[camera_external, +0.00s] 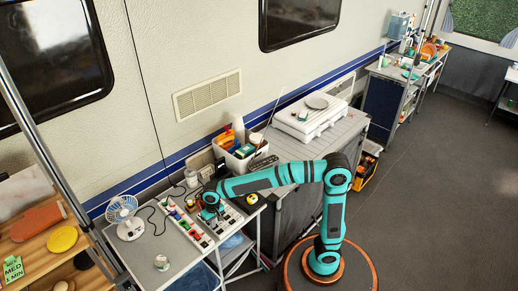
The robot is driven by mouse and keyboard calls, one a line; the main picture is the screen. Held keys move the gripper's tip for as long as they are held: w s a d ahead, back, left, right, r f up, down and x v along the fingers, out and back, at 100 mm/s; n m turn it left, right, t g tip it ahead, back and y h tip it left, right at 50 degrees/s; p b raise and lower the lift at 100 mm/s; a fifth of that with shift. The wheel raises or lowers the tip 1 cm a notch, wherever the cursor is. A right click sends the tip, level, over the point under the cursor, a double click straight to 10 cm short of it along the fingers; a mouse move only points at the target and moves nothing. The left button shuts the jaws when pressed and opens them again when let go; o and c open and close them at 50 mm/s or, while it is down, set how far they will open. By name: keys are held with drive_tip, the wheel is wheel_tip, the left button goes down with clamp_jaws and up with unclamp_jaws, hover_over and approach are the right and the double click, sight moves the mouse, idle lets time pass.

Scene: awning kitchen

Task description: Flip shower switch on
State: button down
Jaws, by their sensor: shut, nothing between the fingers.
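Two pale strips with small switches lie on the small grey table. The left switch strip (190,227) carries several coloured pieces, among them red and green ones. The right switch strip (229,217) is partly hidden by my gripper. My gripper (208,214) is at the end of my teal arm, low over the strips and pointing down. It is shut and appears empty. I cannot tell whether it touches a switch. The labels are too small to read, so I cannot tell which switch is the shower one or how it is set.
A small fan (126,217) stands at the table's left, with cables behind it. A round item (162,262) lies near the front edge. A yellow and black item (251,199) is right of the strips. A white bin (243,158) of bottles stands behind.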

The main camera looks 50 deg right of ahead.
drive_tip(key=shift+f, duration=0.25)
drive_tip(key=shift+d, duration=0.15)
drive_tip(key=shift+d+r, duration=0.1)
drive_tip(key=shift+d, duration=0.5)
drive_tip(key=shift+r, duration=0.15)
wheel_tip(320, 180, up, 14)
drive_tip(key=d, duration=0.1)
drive_tip(key=shift+d+f, duration=0.2)
drive_tip(key=shift+d, duration=0.15)
drive_tip(key=shift+a+r, duration=0.15)
drive_tip(key=shift+a, duration=0.6)
